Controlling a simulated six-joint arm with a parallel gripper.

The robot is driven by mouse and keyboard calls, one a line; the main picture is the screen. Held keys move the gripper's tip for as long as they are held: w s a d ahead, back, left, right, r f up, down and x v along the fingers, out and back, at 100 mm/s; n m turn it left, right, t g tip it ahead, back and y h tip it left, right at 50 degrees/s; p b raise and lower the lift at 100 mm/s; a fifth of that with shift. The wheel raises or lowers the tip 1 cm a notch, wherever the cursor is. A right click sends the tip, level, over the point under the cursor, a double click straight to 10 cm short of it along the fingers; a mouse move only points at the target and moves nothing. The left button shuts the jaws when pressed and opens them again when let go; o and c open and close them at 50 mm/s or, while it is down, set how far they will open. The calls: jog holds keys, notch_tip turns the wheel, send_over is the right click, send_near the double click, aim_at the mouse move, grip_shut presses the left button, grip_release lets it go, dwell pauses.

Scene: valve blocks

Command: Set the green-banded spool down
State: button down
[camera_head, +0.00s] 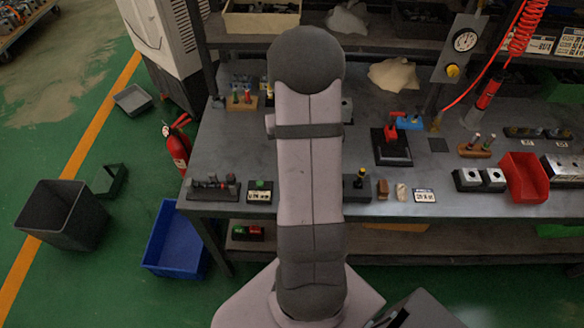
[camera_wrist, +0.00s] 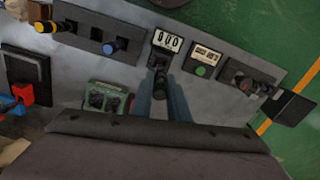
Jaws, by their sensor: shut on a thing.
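My gripper (camera_wrist: 161,88) shows in the wrist view, its two grey-blue fingers shut on a dark spool (camera_wrist: 160,75). The spool is small and dark there, and its green band is hard to make out. A green block (camera_wrist: 108,97) with dark round openings lies left of the fingers. A dark block (camera_wrist: 88,30) at upper left carries a yellow-banded spool (camera_wrist: 45,26) and a blue-banded spool (camera_wrist: 119,45). Whether the held spool touches anything below cannot be told. In the head view my arm hides the gripper and the spool.
A numbered card (camera_wrist: 167,40) and a block with a green button (camera_wrist: 203,61) lie beyond the fingers. A dark block with small parts (camera_wrist: 250,75) is at right by the bench edge. In the head view a red bin (camera_head: 525,177) and a black-based red clamp (camera_head: 391,148) stand right of my arm.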

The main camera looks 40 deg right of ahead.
jog(key=shift+f+p, duration=0.75)
jog(key=shift+f, duration=2.2)
jog(key=shift+f, duration=0.1)
jog(key=c, duration=1.7)
grip_release()
notch_tip(320, 180, up, 12)
jog(key=b, duration=0.3)
jog(key=shift+b, duration=0.3)
